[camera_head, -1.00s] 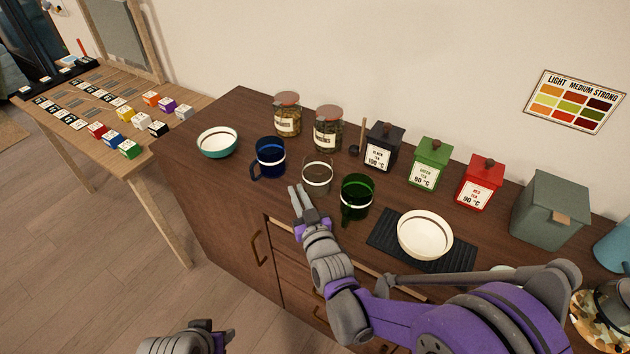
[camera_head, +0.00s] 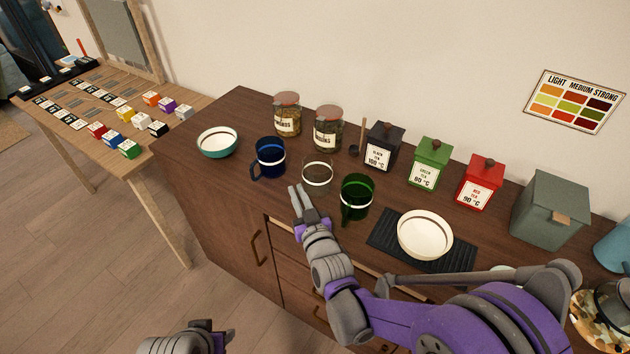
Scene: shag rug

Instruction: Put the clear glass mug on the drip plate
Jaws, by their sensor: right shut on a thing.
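The clear glass mug (camera_head: 318,174) with a white band stands on the brown cabinet top between a blue mug (camera_head: 269,158) and a green mug (camera_head: 356,198). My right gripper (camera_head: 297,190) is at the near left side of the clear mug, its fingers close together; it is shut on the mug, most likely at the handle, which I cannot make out. The drip plate (camera_head: 382,236) is a black ribbed mat to the right, with a white bowl (camera_head: 425,234) on it. My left gripper (camera_head: 222,340) is at the bottom edge, apart from everything; its opening is unclear.
Two lidded jars (camera_head: 287,115) and black, green and red tea tins (camera_head: 431,163) stand along the back. A teal bowl (camera_head: 218,143) is at the left end. The green mug stands between the clear mug and the drip plate.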

